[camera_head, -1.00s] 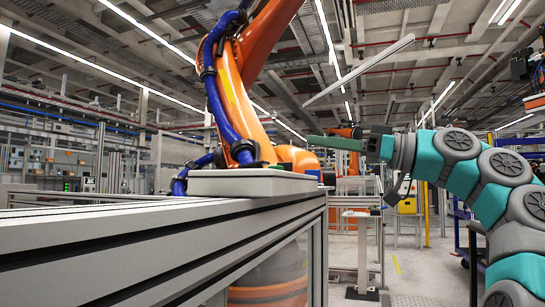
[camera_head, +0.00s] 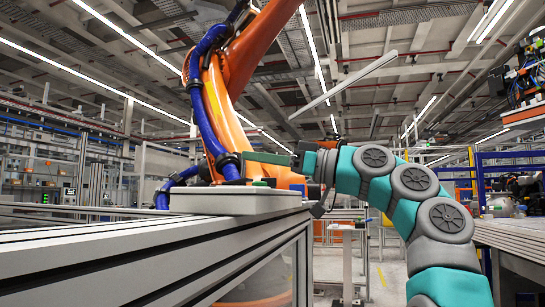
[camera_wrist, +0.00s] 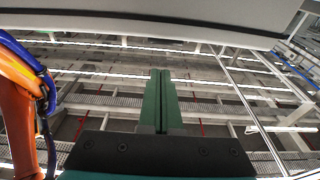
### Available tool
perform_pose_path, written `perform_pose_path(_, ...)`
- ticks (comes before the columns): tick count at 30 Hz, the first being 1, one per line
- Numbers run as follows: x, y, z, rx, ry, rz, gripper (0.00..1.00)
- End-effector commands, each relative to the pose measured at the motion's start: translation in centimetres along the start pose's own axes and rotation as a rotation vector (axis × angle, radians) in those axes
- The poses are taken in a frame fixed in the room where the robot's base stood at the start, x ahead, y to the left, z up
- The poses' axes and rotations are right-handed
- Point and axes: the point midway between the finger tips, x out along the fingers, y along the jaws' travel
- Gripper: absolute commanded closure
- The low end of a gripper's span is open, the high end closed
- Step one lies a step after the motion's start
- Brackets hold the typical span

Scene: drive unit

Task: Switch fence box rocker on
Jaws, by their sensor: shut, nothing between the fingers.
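A flat, light grey box (camera_head: 225,202) lies on top of the aluminium fence rail in the head view. A small green part (camera_head: 260,182) and a blue part (camera_head: 297,187) show on or just behind its top at the right; I cannot tell which is the rocker. My gripper (camera_head: 247,156) has long green fingers pointing left, above the box's right half and apart from it in the picture. In the wrist view the fingers (camera_wrist: 161,73) are pressed together with nothing between them. A pale grey surface (camera_wrist: 150,22) crosses the top there; the rocker is not discernible.
The long aluminium rail (camera_head: 120,262) fills the lower left. A large orange robot arm with blue hoses (camera_head: 222,110) rises close behind the box and also shows at the left of the wrist view (camera_wrist: 20,120). A grey worktop (camera_head: 515,240) stands at the right.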

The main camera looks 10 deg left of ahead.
Motion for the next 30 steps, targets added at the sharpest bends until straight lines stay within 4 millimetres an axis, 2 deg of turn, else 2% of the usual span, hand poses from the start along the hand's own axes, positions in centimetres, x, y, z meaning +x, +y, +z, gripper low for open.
perform_pose_path(1, -0.3, 0.0, 1.6, -0.002, 0.001, 0.000, 1.00)
perform_pose_path(2, -0.5, 0.0, 1.9, -0.002, 0.000, 0.000, 1.00)
perform_pose_path(12, -1.0, 0.0, 2.9, 0.001, -0.001, 0.000, 1.00)
perform_pose_path(24, -1.0, 0.0, 2.9, 0.001, -0.001, 0.000, 1.00)
perform_pose_path(30, -1.2, 0.0, 3.6, 0.001, 0.023, 0.000, 1.00)
